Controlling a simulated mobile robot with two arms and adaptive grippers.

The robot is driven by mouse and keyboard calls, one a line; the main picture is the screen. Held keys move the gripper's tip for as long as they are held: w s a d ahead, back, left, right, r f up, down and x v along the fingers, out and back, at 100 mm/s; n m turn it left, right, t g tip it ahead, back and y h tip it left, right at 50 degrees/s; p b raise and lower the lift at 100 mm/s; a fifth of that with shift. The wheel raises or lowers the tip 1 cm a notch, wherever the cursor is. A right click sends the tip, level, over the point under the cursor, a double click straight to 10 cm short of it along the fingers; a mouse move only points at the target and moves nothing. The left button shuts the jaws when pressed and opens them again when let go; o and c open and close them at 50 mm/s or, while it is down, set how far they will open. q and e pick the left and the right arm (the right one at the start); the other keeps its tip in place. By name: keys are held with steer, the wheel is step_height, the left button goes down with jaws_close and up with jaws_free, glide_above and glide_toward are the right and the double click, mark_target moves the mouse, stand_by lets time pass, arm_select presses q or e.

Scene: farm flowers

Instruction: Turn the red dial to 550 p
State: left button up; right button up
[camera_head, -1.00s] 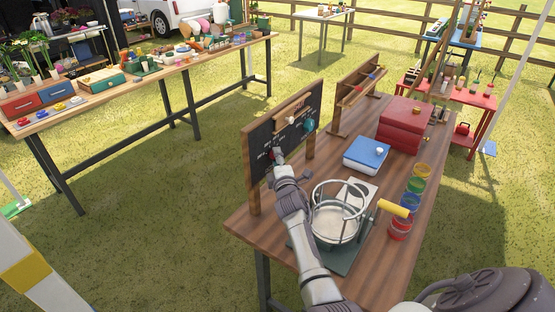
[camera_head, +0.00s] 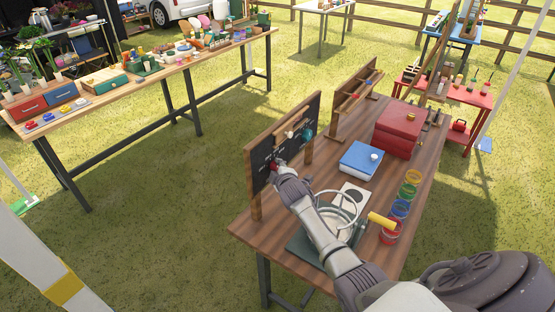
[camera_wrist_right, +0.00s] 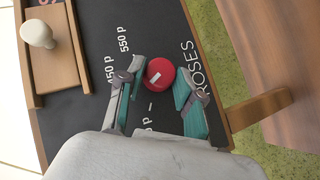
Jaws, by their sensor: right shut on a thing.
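The red dial (camera_wrist_right: 161,73) sits on a black board (camera_wrist_right: 102,52) lettered ROSES, with white price marks around it. The 550 p mark (camera_wrist_right: 124,40) and the 450 p mark (camera_wrist_right: 111,70) show in the right wrist view; another mark is partly hidden. The dial has a short white line on its face, set at a slant. My right gripper (camera_wrist_right: 160,97) has one teal-padded finger on each side of the dial and is shut on it. In the head view the right gripper (camera_head: 280,167) is at the board's lower left (camera_head: 262,151), mostly covering the dial. My left gripper is out of view.
The board stands on a wooden table (camera_head: 285,239). A teal dial (camera_head: 307,132) and a pale knob on a wooden slide (camera_wrist_right: 37,34) are on the same board. A round metal frame (camera_head: 338,208), blue box (camera_head: 361,159), red box (camera_head: 398,128) and colored jars (camera_head: 400,208) stand nearby.

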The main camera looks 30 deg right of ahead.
steer(key=shift+w+d+r+m+g+y+b, duration=0.1)
steer(key=shift+d+m+g+y+b, duration=0.2)
steer(key=shift+m+g+y+b, duration=1.7)
steer(key=shift+w+d+m+g+y+b, duration=0.2)
steer(key=shift+m+y+b, duration=0.45)
steer(key=shift+y+b, duration=2.75)
steer(key=shift+w+d+r+m+g+y+b, duration=0.1)
steer(key=shift+d+m+g+y+b, duration=0.7)
steer(key=shift+b, duration=3.6)
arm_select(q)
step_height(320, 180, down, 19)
arm_select(e)
steer(key=shift+a+m, duration=0.45)
steer(key=shift+m, duration=0.1)
jaws_close()
steer(key=o, duration=1.2)
jaws_free()
steer(key=shift+c, duration=0.2)
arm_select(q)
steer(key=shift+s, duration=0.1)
